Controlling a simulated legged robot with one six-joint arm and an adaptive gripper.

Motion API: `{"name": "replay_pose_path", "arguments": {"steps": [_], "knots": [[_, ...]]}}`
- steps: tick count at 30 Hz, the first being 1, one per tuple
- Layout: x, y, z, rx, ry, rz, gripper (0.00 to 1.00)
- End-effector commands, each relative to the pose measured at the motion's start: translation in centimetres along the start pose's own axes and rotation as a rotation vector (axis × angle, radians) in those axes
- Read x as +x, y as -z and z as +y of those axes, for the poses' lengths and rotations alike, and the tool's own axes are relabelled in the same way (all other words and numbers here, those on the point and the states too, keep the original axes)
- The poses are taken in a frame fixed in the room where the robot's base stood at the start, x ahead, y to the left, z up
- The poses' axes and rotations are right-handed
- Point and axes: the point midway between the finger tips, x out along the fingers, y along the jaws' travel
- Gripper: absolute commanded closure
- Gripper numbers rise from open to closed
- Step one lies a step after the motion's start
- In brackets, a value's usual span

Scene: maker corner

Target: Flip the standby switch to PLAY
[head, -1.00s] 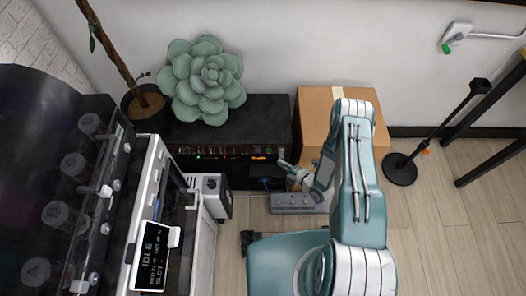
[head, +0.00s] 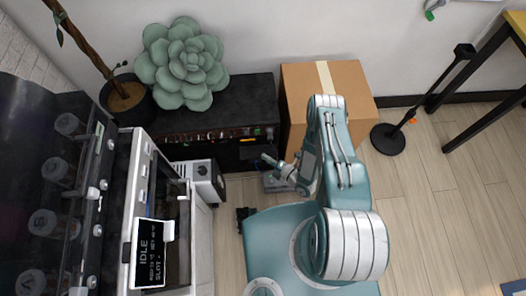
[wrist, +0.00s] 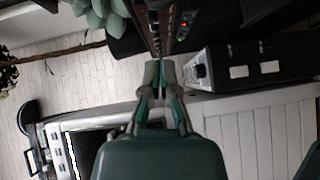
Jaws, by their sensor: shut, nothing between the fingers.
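A black amp-like cabinet (head: 245,96) stands against the wall, with a narrow front panel (head: 212,138) of small knobs, lights and an amber patch. I cannot make out the standby switch or its position. My gripper (head: 266,160) is shut and empty, in front of the cabinet's right part.
A succulent (head: 182,65) sits on the cabinet, beside a potted trunk (head: 127,97). A cardboard box (head: 350,85) stands to the right. A small white box (head: 193,172) and a machine with an IDLE screen (head: 150,253) are at left.

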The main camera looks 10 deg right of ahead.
Motion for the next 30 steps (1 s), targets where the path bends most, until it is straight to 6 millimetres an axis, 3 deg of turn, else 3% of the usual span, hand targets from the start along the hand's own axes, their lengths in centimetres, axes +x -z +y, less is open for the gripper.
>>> {"name": "replay_pose_path", "arguments": {"steps": [14,21,30], "knots": [[8.7,0.0,0.1,-0.002,-0.003,0.003,1.00],[10.6,-2.4,0.0,0.000,-0.002,-0.001,1.00],[11.0,-2.8,0.0,0.000,0.000,0.000,1.00]]}}
